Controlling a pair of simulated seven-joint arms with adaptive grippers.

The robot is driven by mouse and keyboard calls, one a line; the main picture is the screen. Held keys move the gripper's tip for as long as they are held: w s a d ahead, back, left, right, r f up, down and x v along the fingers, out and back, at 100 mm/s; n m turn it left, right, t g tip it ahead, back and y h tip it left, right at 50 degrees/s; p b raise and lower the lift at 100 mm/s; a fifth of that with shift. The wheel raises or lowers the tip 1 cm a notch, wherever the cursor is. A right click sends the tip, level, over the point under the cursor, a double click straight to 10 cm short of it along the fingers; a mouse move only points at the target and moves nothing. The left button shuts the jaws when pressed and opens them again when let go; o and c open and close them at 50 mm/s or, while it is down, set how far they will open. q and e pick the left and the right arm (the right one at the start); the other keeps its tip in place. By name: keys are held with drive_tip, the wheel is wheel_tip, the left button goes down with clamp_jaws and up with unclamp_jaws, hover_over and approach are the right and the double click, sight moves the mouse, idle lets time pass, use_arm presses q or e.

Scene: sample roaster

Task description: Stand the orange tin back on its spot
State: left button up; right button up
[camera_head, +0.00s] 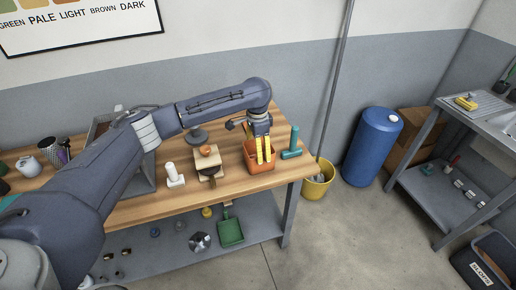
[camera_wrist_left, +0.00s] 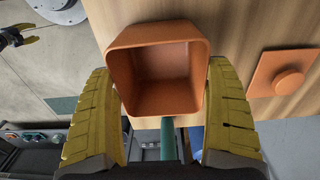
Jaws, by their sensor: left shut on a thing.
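The orange tin (camera_head: 256,166) is a square, open-topped box at the right end of the wooden bench in the head view. My left gripper (camera_head: 265,160) reaches down to it from above and is shut on it. In the left wrist view the tin (camera_wrist_left: 160,98) shows its empty inside between the two yellow fingers of the left gripper (camera_wrist_left: 160,105). I cannot tell whether its base touches the bench. A flat orange square with a round knob (camera_wrist_left: 288,82) lies on the wood beside it. My right gripper (camera_wrist_left: 28,35) is small at the upper left, its fingers apart.
A teal tool (camera_head: 292,150) stands close to the tin's right on the bench (camera_head: 232,183). A wooden block with an orange top (camera_head: 207,152) and a white tamper-like piece (camera_head: 174,176) are to its left. A yellow bucket (camera_head: 318,183) stands on the floor beyond the bench end.

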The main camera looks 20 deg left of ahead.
use_arm(q)
drive_tip(key=shift+f, duration=0.1)
drive_tip(key=o, duration=1.1)
wheel_tip(320, 180, up, 12)
drive_tip(key=shift+a+r, duration=0.1)
